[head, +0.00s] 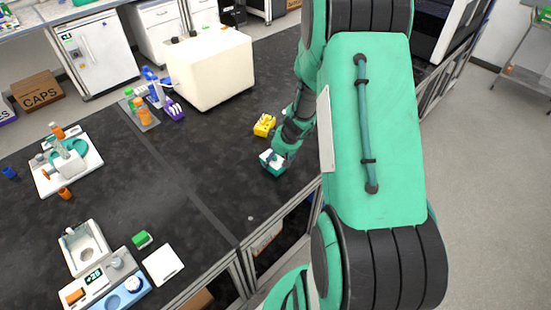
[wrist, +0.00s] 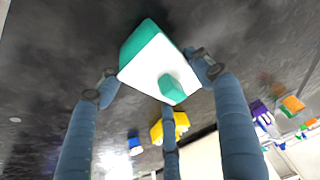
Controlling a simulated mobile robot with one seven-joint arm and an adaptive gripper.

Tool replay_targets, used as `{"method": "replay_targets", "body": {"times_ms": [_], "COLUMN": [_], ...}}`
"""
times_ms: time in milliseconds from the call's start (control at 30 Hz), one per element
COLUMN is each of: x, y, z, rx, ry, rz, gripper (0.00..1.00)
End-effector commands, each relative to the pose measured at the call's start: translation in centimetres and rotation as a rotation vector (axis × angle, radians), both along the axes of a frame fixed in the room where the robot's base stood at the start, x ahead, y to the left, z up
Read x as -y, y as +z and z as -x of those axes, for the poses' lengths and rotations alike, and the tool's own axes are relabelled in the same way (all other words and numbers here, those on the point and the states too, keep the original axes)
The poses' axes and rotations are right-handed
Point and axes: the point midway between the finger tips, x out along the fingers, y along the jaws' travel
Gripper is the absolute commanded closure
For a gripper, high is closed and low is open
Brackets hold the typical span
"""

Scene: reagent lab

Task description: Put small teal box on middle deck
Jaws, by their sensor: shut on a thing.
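The small teal box (head: 269,168), teal below with a white top and a teal knob, is in my gripper (head: 281,153) low over the dark bench, near its front edge. I cannot tell whether it touches the bench. In the wrist view the box (wrist: 150,66) sits between the blue-grey fingers of my gripper (wrist: 160,82), which are shut on it. The box looks tilted in that view. I cannot tell which surface is the middle deck.
A yellow box (head: 264,125) stands just behind my gripper. A large cream block (head: 210,70) is at the back, with bottles (head: 143,115) and a purple box (head: 174,111) beside it. A green box (head: 142,239), white plate (head: 163,265) and instruments (head: 90,285) are front left. The middle bench is clear.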

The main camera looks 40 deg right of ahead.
Motion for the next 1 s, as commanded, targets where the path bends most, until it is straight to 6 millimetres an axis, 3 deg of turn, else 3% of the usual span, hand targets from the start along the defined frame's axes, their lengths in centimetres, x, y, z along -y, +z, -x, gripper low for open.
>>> {"method": "replay_targets", "body": {"times_ms": [133,167,233,767,1000], "x": [0.0,0.0,0.0,0.0,0.0], "y": [-0.3,-0.3,-0.2,0.1,2.8], "z": [0.0,0.0,0.0,0.0,1.1], "rx": [0.001,0.000,0.000,0.000,0.001], "ry": [0.000,0.000,0.000,0.000,-0.001], "rz": [0.000,0.000,0.000,0.000,0.002], "gripper": [0.84,0.29,0.16,0.16,0.16]}}
